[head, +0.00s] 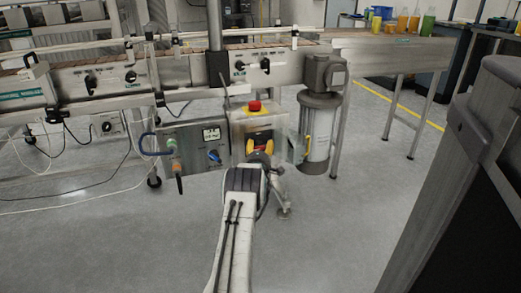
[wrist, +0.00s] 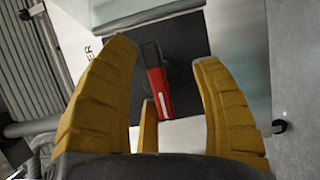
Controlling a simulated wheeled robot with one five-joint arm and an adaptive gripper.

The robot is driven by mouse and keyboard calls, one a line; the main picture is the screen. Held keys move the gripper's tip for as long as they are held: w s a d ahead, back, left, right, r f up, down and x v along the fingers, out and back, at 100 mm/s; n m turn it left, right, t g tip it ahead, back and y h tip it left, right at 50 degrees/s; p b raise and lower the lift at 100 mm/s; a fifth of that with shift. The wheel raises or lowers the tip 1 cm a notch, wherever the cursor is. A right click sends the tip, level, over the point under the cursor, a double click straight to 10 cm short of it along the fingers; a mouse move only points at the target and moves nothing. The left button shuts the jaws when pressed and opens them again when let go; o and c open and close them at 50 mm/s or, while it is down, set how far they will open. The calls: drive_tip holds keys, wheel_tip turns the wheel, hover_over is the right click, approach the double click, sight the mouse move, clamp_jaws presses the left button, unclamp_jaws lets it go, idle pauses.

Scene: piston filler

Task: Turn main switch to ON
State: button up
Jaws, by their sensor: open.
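The main switch (wrist: 155,80) shows in the wrist view as a red handle with a white mark, on a black square plate (wrist: 185,45). The handle stands nearly upright in that picture, tilted slightly. My gripper (wrist: 164,55) is open, with yellow ribbed fingers on both sides of the handle and clear gaps to it. A third yellow finger shows low between them, close to the handle's lower end. In the head view my gripper (head: 260,147) is in front of the grey switch box, and its fingers and wrist largely hide the switch.
A red emergency stop button (head: 254,106) sits on top of the switch box. A control panel (head: 195,146) with a display and blue knob is to the left. A grey cylindrical unit (head: 317,130) stands close on the right. Open floor lies in front.

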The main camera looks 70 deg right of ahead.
drive_tip(key=shift+o, duration=0.3)
drive_tip(key=c, duration=1.2)
drive_tip(key=shift+m+y, duration=0.5)
drive_tip(key=shift+m, duration=0.9)
drive_tip(key=o, duration=0.9)
drive_tip(key=shift+f, duration=0.1)
drive_tip(key=shift+o, duration=1.2)
drive_tip(key=shift+a, duration=0.1)
drive_tip(key=v, duration=1.1)
drive_tip(key=shift+a+r, duration=0.2)
drive_tip(key=shift+a, duration=0.15)
